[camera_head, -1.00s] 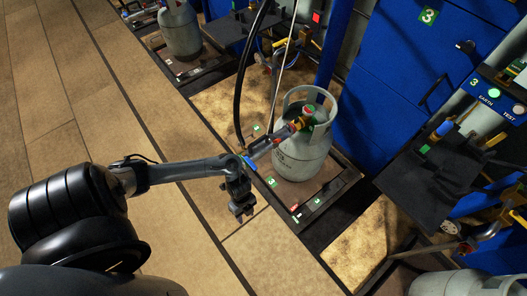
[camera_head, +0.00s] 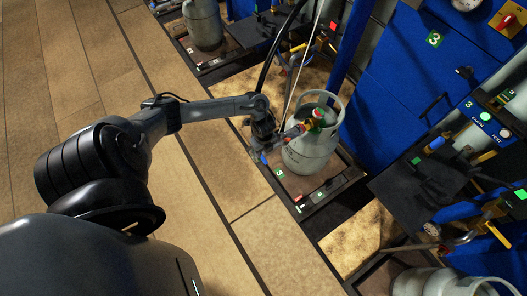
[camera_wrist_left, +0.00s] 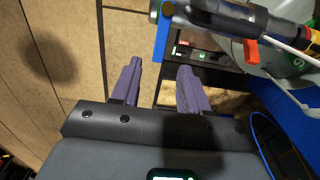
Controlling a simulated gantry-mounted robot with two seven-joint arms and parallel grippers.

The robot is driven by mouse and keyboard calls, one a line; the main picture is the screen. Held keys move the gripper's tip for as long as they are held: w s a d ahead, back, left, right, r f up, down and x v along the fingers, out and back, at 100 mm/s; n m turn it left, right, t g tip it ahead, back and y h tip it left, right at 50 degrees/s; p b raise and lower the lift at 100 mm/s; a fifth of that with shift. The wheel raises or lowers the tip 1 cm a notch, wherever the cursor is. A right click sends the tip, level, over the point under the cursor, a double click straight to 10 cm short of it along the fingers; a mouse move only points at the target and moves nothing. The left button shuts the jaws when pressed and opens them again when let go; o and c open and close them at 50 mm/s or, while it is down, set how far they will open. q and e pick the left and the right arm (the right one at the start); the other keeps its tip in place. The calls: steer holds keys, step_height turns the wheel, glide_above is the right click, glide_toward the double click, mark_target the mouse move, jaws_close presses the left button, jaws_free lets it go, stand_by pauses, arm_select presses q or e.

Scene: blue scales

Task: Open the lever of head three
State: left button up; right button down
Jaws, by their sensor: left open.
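The filling head of scale three (camera_head: 293,132) is coupled to the valve of a grey gas cylinder (camera_head: 311,150). In the left wrist view the head's black body (camera_wrist_left: 225,18) crosses the top, with a blue lever (camera_wrist_left: 162,36) at its left end and a red part (camera_wrist_left: 251,52) further right. My left gripper (camera_head: 264,138) is beside the outer end of the head in the head view. In the left wrist view the left gripper's two fingers (camera_wrist_left: 160,66) are apart and empty, just below the blue lever. My right gripper is not in view.
The cylinder stands on a scale platform (camera_head: 318,196) with a green "3" label. Black and white hoses (camera_head: 277,60) hang behind the head. A blue cabinet (camera_head: 400,90) stands at the back right. The floor boards (camera_head: 215,175) at left are clear.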

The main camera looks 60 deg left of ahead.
mark_target(263, 159)
arm_select(q)
step_height(263, 159, down, 7)
steer(key=shift+r+b, duration=0.15)
steer(key=shift+b, duration=1.05)
jaws_close()
